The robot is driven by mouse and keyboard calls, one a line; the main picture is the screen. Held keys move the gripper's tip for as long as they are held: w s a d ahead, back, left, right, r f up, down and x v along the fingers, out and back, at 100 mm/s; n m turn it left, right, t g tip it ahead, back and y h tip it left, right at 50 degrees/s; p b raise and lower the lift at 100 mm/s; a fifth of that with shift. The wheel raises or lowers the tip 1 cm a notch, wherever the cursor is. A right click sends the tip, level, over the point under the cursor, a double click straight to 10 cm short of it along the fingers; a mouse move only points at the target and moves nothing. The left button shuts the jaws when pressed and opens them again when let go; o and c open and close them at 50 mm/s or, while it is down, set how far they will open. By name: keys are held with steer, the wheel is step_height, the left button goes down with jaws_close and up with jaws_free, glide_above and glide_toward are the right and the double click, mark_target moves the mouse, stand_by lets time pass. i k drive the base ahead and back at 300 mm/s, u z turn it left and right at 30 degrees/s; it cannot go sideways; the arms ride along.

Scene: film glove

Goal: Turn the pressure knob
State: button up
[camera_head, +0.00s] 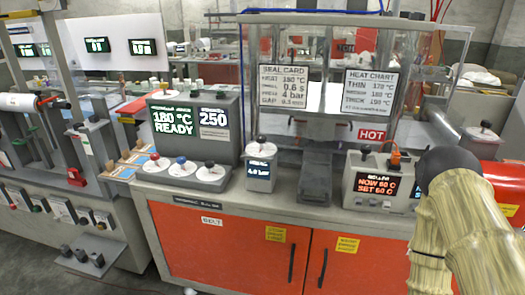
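The pressure unit (260,178) is a small grey box near the middle of the bench, with a small display that seems to read 4.0 bar. On its sloped top is a white round dial with a dark knob (262,139), taken to be the pressure knob. Nothing touches it. My arm in a beige sleeve (468,225), with a dark rounded end, stands at the right, well apart from the knob. My gripper's fingers do not show.
Left of the pressure unit, a grey controller (195,135) reads 180 °C READY and 250, with three dials in front. A dark press arm (315,178) and clear guard with cards stand right of it. A NOW 60 C box (378,185) and HOT sign (372,134) are further right.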

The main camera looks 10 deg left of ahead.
mark_target(261, 139)
steer(key=z, duration=1.45)
steer(key=k, duration=1)
steer(key=u, duration=1.35)
steer(key=i, duration=0.5)
steer(key=u, duration=0.1)
